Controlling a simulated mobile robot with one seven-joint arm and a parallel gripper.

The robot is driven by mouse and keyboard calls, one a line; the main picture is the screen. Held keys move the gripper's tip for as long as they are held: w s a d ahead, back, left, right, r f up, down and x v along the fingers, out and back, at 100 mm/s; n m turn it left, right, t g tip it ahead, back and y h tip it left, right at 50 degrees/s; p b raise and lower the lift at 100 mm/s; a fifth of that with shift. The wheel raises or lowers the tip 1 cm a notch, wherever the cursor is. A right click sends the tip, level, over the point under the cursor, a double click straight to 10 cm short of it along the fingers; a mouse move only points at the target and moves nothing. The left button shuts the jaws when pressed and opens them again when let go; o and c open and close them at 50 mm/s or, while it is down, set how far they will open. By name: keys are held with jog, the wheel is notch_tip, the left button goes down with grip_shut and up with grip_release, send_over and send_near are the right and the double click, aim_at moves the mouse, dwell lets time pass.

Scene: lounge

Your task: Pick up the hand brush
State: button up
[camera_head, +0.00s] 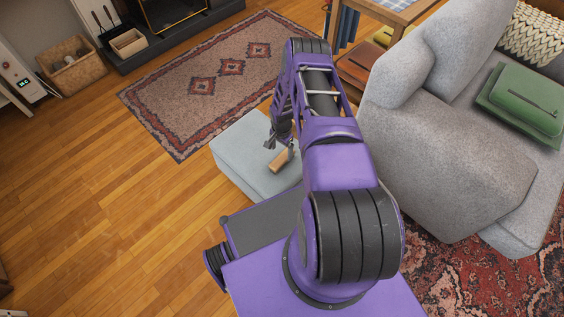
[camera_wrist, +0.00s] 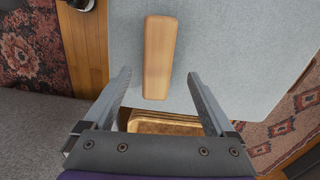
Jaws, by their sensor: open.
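The hand brush shows as a light wooden block (camera_head: 281,161) lying on the pale grey-blue ottoman (camera_head: 236,152). In the wrist view the brush (camera_wrist: 159,50) is a long wooden bar that narrows slightly toward one end; I cannot see bristles. My gripper (camera_head: 281,147) is just over the brush in the head view. In the wrist view my gripper (camera_wrist: 159,74) is open, with one finger on each side of the near part of the brush and clear space between. I cannot tell its height above the brush.
A grey sofa (camera_head: 430,150) stands close to the right of my arm.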

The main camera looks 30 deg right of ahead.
aim_at(282, 158)
jog(key=f, duration=0.3)
jog(key=f+b, duration=0.1)
jog(key=f, duration=0.1)
jog(key=shift+s+f, duration=0.25)
jog(key=shift+f, duration=0.1)
grip_shut()
